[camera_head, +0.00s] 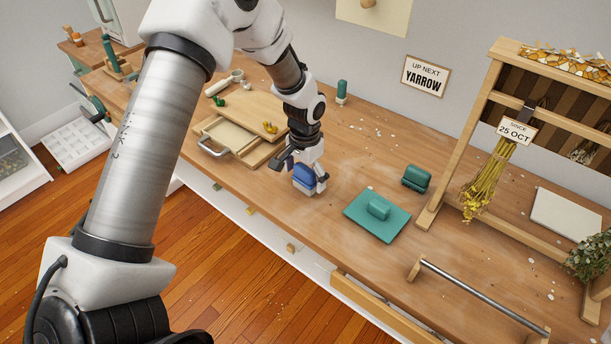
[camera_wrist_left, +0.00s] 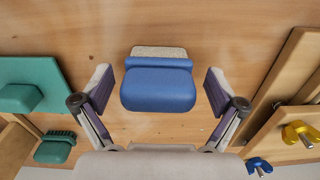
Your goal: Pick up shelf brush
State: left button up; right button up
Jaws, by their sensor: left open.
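The brush (camera_head: 303,176) with a blue body stands on the wooden bench; I take it to be the shelf brush. In the left wrist view the blue brush (camera_wrist_left: 158,88) shows a pale speckled strip along its far edge. My left gripper (camera_head: 307,175) is down at the brush. In the left wrist view its open fingers (camera_wrist_left: 159,88) stand on either side of the brush, with a gap on each side. My right gripper is in neither view.
A wooden drying rack (camera_head: 455,165) stands at the right. The bench's front edge is close.

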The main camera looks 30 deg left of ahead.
aim_at(305, 167)
pick_arm(q)
jog(key=shift+s+r, duration=0.1)
jog(key=c, duration=1.2)
jog(key=shift+c, duration=0.2)
jog(key=shift+r, duration=0.55)
notch_tip(305, 167, up, 2)
jog(key=shift+r+b, duration=0.1)
jog(key=shift+b, duration=0.2)
jog(key=s+d, duration=0.3)
jog(key=d, duration=0.1)
jog(key=s+d+r+b, duration=0.1)
jog(key=s+d, duration=0.2)
jog(key=d, duration=0.1)
jog(key=s+d+b, duration=0.1)
jog(key=s+d, duration=0.2)
jog(key=d, duration=0.1)
jog(key=shift+s+d+r, duration=0.35)
jog(key=shift+s, duration=0.05)
